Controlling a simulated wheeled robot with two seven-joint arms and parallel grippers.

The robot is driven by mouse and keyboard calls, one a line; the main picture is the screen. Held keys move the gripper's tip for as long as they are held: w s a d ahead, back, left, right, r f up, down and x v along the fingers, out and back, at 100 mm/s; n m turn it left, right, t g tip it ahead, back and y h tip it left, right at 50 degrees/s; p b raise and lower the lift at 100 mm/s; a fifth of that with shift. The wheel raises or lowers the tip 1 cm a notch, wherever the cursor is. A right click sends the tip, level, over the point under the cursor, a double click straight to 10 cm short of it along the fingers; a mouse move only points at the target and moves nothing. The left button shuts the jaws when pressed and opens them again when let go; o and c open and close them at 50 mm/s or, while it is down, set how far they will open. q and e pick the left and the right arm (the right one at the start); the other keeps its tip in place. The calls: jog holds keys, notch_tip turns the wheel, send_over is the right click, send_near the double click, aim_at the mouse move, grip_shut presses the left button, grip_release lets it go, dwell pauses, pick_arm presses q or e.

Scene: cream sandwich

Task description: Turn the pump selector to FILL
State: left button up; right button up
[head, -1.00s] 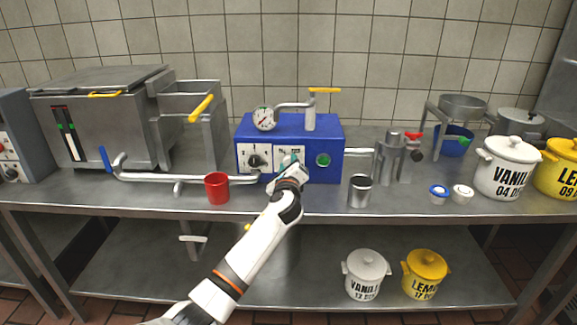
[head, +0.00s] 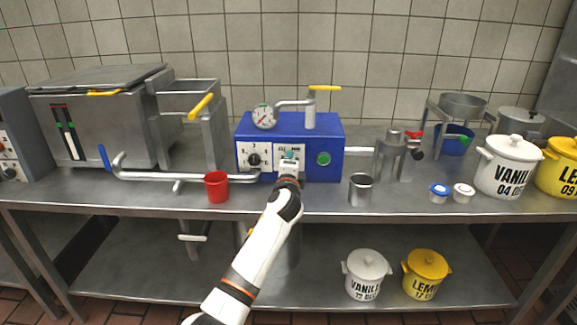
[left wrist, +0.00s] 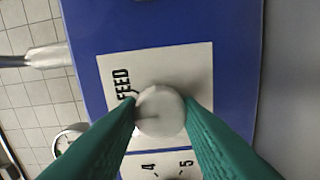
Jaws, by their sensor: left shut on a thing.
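The blue pump box (head: 262,128) stands on the steel counter and carries a white selector plate (head: 301,151). In the left wrist view, the pale round selector knob (left wrist: 160,111) sits on that plate, with FEED printed beside it. A faint dark line on the knob's face runs toward the picture's left. My left gripper (head: 289,158) is at the plate, and its green fingers (left wrist: 161,115) are shut on the knob from both sides. Any FILL label cannot be read; part of the plate is hidden by the fingers. My right gripper is not in view.
A numbered dial (head: 254,160) is left of the selector, and a green button (head: 323,159) is right of it. A gauge (head: 264,116) is on top. A red cup (head: 216,187) and a steel cup (head: 361,190) stand in front on either side.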

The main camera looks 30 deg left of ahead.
pick_arm(q)
jog(key=shift+f+n, duration=0.15)
jog(key=shift+n, duration=0.75)
jog(key=n, duration=0.3)
jog(key=shift+b, duration=0.4)
jog(key=shift+n, duration=0.7)
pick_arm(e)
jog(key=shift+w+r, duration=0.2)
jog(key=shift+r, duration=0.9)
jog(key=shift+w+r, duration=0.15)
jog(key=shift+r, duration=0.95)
pick_arm(q)
jog(key=o, duration=1)
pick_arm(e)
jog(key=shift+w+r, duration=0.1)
